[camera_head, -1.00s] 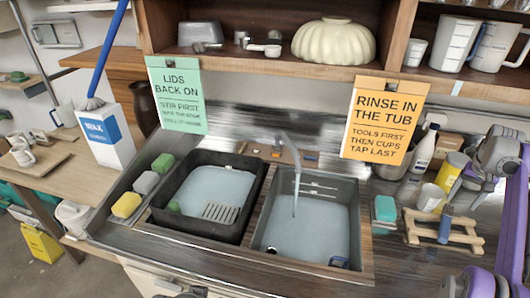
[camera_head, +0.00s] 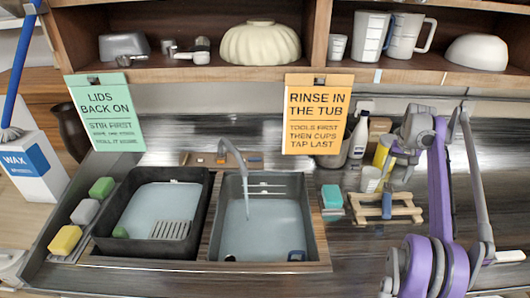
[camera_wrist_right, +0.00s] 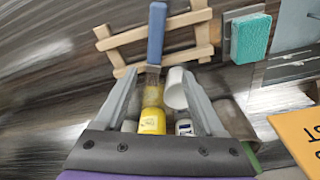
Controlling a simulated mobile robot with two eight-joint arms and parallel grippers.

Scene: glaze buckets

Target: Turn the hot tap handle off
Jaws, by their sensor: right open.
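The tap (camera_head: 233,152) stands behind the right-hand basin, and a thin stream of water runs from its spout into it. Small orange and blue parts (camera_head: 221,159) sit by the tap's base; they are too small to tell which is the hot handle or how it is turned. My right gripper (camera_head: 398,158) is well to the right of the tap, above the bottles and wooden rack. In the right wrist view its two grey fingers (camera_wrist_right: 160,74) are apart, with a yellow container (camera_wrist_right: 152,121) and a white cup (camera_wrist_right: 175,90) seen between and beyond them. My left gripper is out of view.
The black tub (camera_head: 104,232) stands left of the sink basin (camera_head: 304,262). Several sponges (camera_head: 85,212) line the left side. A wooden rack (camera_head: 408,212) and teal sponge (camera_head: 332,196) lie right of the sink. The orange sign (camera_head: 316,115) hangs from the shelf above the counter.

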